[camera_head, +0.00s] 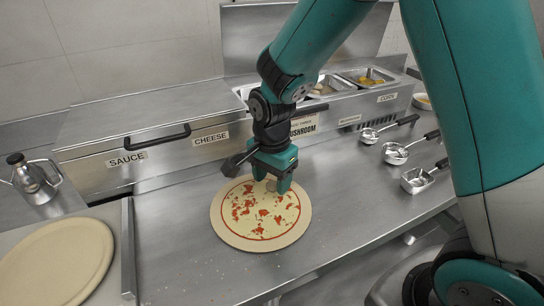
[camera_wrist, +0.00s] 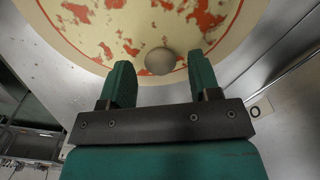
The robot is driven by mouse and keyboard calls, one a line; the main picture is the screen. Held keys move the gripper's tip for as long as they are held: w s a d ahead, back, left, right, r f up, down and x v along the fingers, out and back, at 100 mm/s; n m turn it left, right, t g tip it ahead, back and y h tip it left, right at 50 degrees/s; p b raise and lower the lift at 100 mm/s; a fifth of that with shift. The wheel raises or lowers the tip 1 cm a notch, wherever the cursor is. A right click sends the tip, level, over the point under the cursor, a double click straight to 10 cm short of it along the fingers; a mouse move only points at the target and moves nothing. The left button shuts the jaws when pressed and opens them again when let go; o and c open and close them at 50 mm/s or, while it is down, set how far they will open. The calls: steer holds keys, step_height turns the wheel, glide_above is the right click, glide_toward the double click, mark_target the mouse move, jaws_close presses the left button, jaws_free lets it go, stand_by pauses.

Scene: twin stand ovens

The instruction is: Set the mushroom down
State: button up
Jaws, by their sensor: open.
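The mushroom (camera_wrist: 160,61) is a small, round, grey-beige piece. In the wrist view it lies over the pizza's edge, between my two fingertips, with a gap on each side. My gripper (camera_wrist: 160,72) is open around it. In the head view my gripper (camera_head: 271,184) points down over the far part of the pizza (camera_head: 245,232), and its fingers largely hide what is between them. The pizza has red sauce patches and pale cheese on a round tan base. I cannot tell for certain whether the mushroom rests fully on it.
A steel topping counter with bins (camera_head: 368,77) and labelled lids stands behind. Several metal scoops (camera_head: 395,152) lie at the right. A bare dough round (camera_head: 55,262) and a metal oil can (camera_head: 33,180) are at the left.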

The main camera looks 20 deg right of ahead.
mark_target(272, 184)
step_height(272, 184, up, 10)
steer(key=s+a+r+n+y, duration=0.2)
steer(key=s+r+n, duration=0.1)
steer(key=s+n, duration=0.6)
steer(key=s+a+r+n+y, duration=0.2)
steer(key=s+a+r+n, duration=0.1)
steer(key=s+n, duration=0.7)
steer(key=shift+s+a+n, duration=0.2)
steer(key=shift+n, duration=0.2)
steer(key=shift+d, duration=0.1)
